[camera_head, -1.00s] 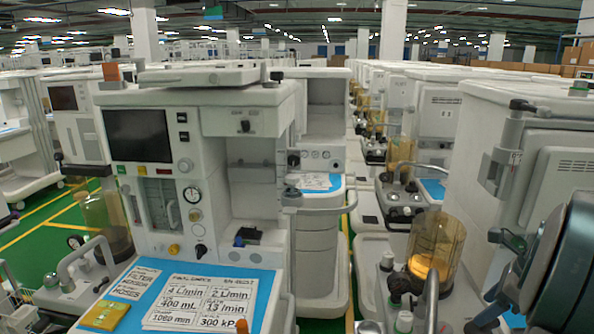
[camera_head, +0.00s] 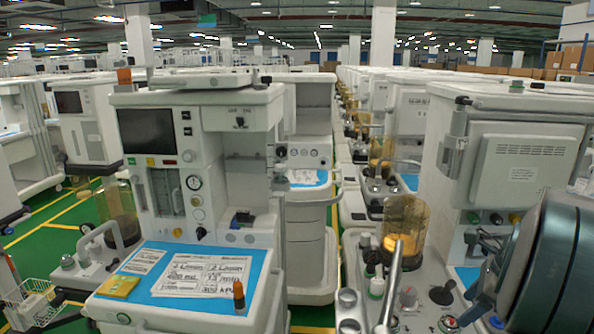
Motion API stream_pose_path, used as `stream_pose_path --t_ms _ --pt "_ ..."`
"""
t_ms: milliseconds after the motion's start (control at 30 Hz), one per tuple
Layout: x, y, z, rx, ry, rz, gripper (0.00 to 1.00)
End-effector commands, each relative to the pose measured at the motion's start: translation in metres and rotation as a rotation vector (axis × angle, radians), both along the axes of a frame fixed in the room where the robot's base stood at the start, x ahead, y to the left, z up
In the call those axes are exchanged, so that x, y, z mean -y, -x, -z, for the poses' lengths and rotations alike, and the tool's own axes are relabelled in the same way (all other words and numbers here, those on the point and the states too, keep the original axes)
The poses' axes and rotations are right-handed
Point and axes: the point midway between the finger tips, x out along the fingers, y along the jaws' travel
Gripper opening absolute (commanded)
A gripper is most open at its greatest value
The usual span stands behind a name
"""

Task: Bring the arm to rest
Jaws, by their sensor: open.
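My arm's dark teal end (camera_head: 545,265) fills the lower right edge of the head view, in front of the right-hand cart. My gripper (camera_head: 470,281) points left from it, with its dark fingers apart and nothing seen between them. It is over the right-hand cart's worktop; whether it touches anything there cannot be told. The rest of the arm is out of view.
An anaesthesia cart (camera_head: 240,120) with a dark screen and blue mat stands at centre left. A small orange-topped bottle (camera_head: 239,296) stands on its mat edge. The right cart (camera_head: 450,115) carries an amber canister (camera_head: 405,220). Green floor (camera_head: 50,235) shows at left.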

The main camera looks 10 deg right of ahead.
Motion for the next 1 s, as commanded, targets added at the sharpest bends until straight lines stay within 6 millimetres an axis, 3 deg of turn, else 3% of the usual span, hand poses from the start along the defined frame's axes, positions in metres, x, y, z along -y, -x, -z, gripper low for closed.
stream_pose_path --t_ms 267,533,700,1000 --pt "-0.05 -0.004 -0.006 0.021 0.103 -0.277 0.63" --pt "-0.123 0.001 -0.012 0.064 0.257 -0.719 0.63" --pt "-0.179 0.018 -0.012 0.11 0.389 -1.123 0.63" --pt "-0.25 0.062 -0.004 0.202 0.607 -1.803 0.63"
